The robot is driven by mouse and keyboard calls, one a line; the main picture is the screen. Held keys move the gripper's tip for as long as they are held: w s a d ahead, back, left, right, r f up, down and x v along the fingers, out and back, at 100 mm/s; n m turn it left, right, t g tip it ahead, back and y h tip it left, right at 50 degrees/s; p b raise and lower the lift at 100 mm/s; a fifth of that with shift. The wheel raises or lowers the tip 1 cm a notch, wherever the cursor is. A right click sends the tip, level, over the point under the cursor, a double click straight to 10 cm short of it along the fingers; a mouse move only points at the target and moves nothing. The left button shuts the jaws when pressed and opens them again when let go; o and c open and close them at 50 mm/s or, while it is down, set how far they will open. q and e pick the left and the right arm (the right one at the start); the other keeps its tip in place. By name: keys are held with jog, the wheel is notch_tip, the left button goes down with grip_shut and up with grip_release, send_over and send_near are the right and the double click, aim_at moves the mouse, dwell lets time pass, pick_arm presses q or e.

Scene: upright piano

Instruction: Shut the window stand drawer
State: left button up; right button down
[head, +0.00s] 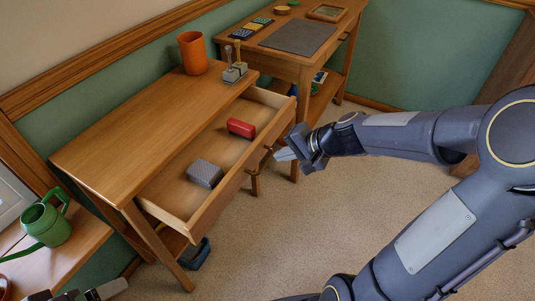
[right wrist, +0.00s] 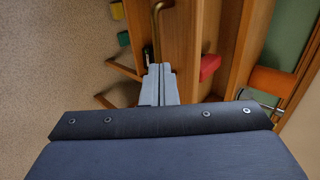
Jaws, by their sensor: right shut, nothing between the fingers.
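The wooden window stand (head: 140,135) has its drawer (head: 228,194) pulled well out toward the room in the head view. A red block (head: 241,128) and a grey patterned box (head: 205,173) lie inside the drawer. My right gripper (head: 282,155) is shut and empty, just outside the drawer front near its dark bar handle (head: 252,171). In the right wrist view the shut fingers (right wrist: 158,72) point at the drawer front beside the brass-coloured handle (right wrist: 155,25); I cannot tell whether they touch. My left gripper (head: 105,290) shows only partly at the bottom left edge.
An orange cup (head: 193,53) and a small tool holder (head: 234,73) stand on the stand's top. A second desk (head: 340,37) is behind to the right. A green watering can (head: 45,222) sits at left. Carpet (head: 270,240) in front is clear.

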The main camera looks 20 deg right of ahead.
aim_at(257, 153)
jog(key=shift+w+a+f+p, duration=0.15)
jog(key=shift+w+a+f, duration=0.05)
jog(key=shift+w+a, duration=0.7)
jog(key=shift+w+a+f+p, duration=0.2)
jog(key=shift+w+a, duration=0.45)
jog(key=shift+w, duration=0.4)
jog(key=w+a+p, duration=0.1)
jog(key=w+a, duration=0.1)
jog(key=w, duration=0.1)
jog(key=w+a+p, duration=0.1)
jog(key=w+a, duration=0.2)
jog(key=w+a+p, duration=0.2)
jog(key=w, duration=0.1)
jog(key=shift+w+a+r, duration=0.15)
jog(key=shift+w+a, duration=0.45)
jog(key=shift+w, duration=0.15)
jog(key=shift+s+d+f, duration=0.1)
jog(key=shift+f, duration=0.1)
